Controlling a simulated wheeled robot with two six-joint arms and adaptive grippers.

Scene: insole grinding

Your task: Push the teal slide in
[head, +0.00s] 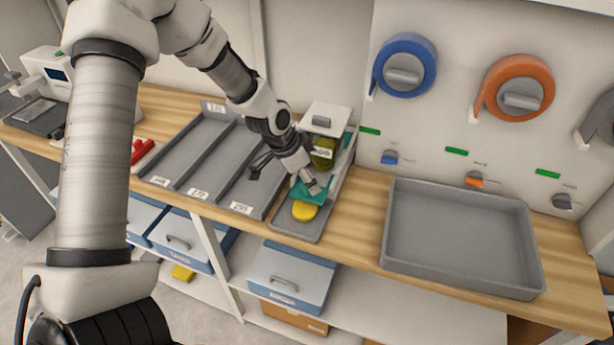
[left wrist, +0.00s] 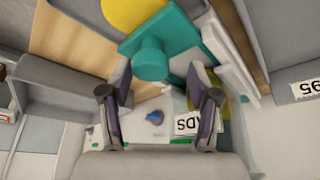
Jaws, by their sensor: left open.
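The teal slide (head: 299,193) sticks out at the front of the pad dispenser (head: 329,118), which has a window and a label ending in "ADS". In the left wrist view the slide's round knob (left wrist: 151,60) stands up from its flat teal plate. A yellow round pad (head: 304,211) lies just in front of the slide and also shows in the left wrist view (left wrist: 133,12). My left gripper (head: 313,183) is over the slide, its open fingers on either side of the knob in the wrist view. I cannot tell whether they touch it. My right gripper is not in view.
A grey three-lane tray (head: 203,150) with number labels lies left of the dispenser. An empty grey tray (head: 455,235) lies to the right on the wooden bench. Blue (head: 404,64) and orange (head: 514,84) tape rolls hang on the back panel. Bare bench lies between dispenser and right tray.

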